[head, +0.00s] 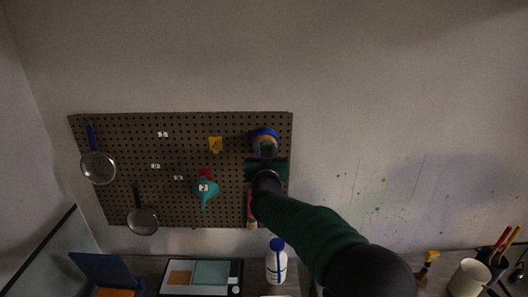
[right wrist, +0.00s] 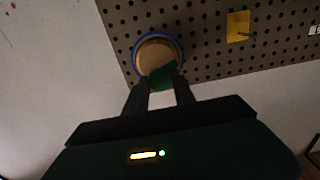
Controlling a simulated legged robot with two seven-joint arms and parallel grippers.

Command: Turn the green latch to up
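A small green piece, which looks like the green latch (right wrist: 163,76), shows in the right wrist view at the lower edge of a round tan disc with a blue rim (right wrist: 158,52) on the pegboard. My right gripper (right wrist: 164,84) reaches up to it, with one finger on each side of the green piece. I cannot tell whether the fingers press on it. In the head view my right gripper (head: 266,153) is just below the blue-rimmed round thing (head: 265,134) and hides the latch. The latch's exact angle is unclear. My left gripper is not in view.
The brown pegboard (head: 150,130) also holds two strainers (head: 98,167) (head: 143,220), a teal funnel (head: 205,189) and a yellow tag (head: 215,144). A white bottle with a blue cap (head: 276,265) stands on the counter below.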

